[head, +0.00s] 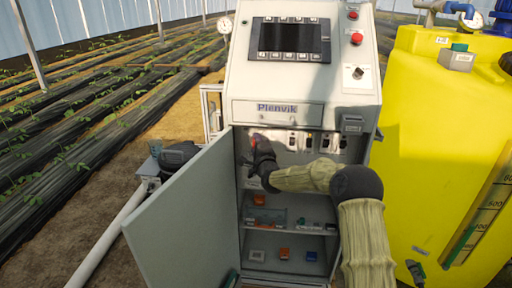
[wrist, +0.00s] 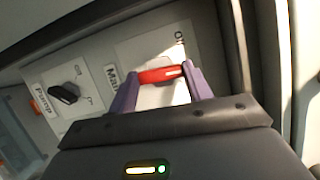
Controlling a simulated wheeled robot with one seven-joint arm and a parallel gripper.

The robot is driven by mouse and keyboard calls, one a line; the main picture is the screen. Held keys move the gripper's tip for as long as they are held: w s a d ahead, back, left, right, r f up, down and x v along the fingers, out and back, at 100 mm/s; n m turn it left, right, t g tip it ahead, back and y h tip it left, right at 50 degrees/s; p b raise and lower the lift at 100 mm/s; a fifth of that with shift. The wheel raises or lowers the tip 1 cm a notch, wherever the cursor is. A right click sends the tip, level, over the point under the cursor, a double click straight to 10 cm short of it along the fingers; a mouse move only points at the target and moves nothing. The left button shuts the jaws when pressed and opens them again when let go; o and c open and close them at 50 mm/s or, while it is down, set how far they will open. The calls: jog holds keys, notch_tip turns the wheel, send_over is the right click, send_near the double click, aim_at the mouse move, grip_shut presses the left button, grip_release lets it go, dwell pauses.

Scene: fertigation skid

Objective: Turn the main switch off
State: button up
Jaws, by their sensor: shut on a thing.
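The main switch has a red handle (wrist: 162,74) on a white plate in the wrist view, with a partly hidden label starting "Ma". My gripper (wrist: 160,76) is shut on this red handle, a purple finger at each end. In the head view a bit of red (head: 253,142) shows at my gripper (head: 260,152), inside the open cabinet (head: 330,170), at the upper left of its panel. Small lettering sits beyond the handle, too tilted to read surely. My fingers hide part of the switch plate.
A black knob (wrist: 64,93) labelled Pump sits beside the main switch. The cabinet door (head: 190,225) stands open at left. Shelves with small parts (head: 285,254) lie below the panel. A red button (head: 356,38) is on the console above. A yellow tank (head: 440,150) stands at right.

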jog(key=shift+a+r+n+g+h+p, duration=0.15)
jog(key=shift+n+g+h+p, duration=0.3)
jog(key=shift+n+p, duration=0.65)
jog(key=shift+d+r+n+g+h+p, duration=0.1)
jog(key=shift+n+g+h+p, duration=0.4)
jog(key=shift+n, duration=1.15)
jog(key=shift+a+r+n+g+h+p, duration=0.15)
jog(key=shift+n+g+h+p, duration=0.25)
jog(key=shift+n+p, duration=0.75)
jog(key=shift+d+n, duration=0.1)
jog(key=shift+n, duration=0.2)
jog(key=o, duration=1)
jog(key=shift+f, duration=0.1)
jog(key=shift+c, duration=0.2)
jog(key=b+v, duration=0.2)
jog(key=v, duration=1.5)
jog(key=shift+b, duration=0.3)
